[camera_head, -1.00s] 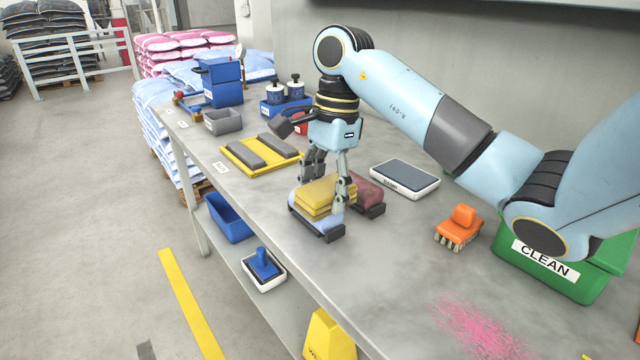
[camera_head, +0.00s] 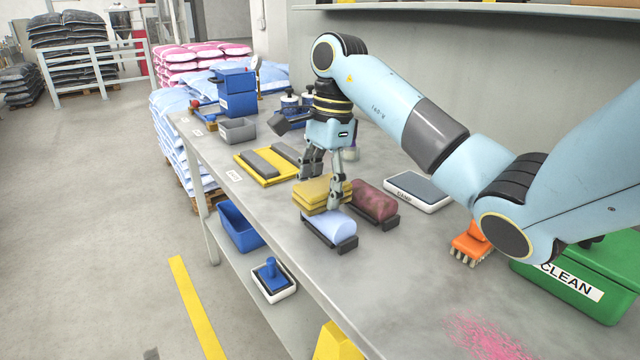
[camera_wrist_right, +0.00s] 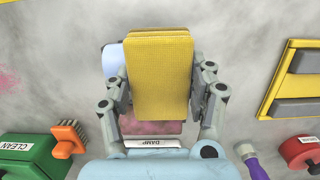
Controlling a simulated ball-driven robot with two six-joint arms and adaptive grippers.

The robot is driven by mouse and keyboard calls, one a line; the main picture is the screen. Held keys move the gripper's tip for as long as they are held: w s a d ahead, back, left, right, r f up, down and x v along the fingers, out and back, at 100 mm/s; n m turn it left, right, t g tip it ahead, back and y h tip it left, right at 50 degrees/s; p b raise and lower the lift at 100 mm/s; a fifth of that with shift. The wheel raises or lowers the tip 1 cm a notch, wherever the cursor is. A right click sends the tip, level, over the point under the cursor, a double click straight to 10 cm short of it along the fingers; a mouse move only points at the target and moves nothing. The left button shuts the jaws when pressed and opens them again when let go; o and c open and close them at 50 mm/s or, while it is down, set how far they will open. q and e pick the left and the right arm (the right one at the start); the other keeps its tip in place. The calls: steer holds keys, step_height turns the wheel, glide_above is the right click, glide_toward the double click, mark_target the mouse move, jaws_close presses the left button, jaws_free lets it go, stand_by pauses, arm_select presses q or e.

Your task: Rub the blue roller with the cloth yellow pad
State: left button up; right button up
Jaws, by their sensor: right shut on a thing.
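My right gripper (camera_head: 320,188) is shut on the yellow cloth pad (camera_head: 322,193), a folded stack held between its two fingers. The blue roller (camera_head: 330,231) is pale blue and sits in a dark cradle on the bench. The pad is over the roller's far side, leaving its near part bare; I cannot tell whether they touch. In the right wrist view the pad (camera_wrist_right: 158,75) covers most of the blue roller (camera_wrist_right: 112,62), which shows only at its left. My left gripper is not in view.
A dark red roller (camera_head: 374,200) stands close at the right. A dark-topped white tray (camera_head: 418,191), an orange brush (camera_head: 468,247) and a green CLEAN bin (camera_head: 580,280) lie further right. A yellow tray with grey bars (camera_head: 263,173) is behind left.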

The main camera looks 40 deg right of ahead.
mark_target(337, 218)
steer(key=shift+s+a+f+p, duration=0.1)
steer(key=shift+s+a+p, duration=0.1)
steer(key=shift+s, duration=1.1)
steer(key=shift+s+a+f+p, duration=0.1)
steer(key=shift+s+a+p, duration=0.05)
steer(key=shift+s, duration=1.1)
steer(key=shift+r, duration=0.1)
step_height(337, 218, up, 7)
steer(key=p, duration=0.5)
steer(key=shift+p, duration=0.3)
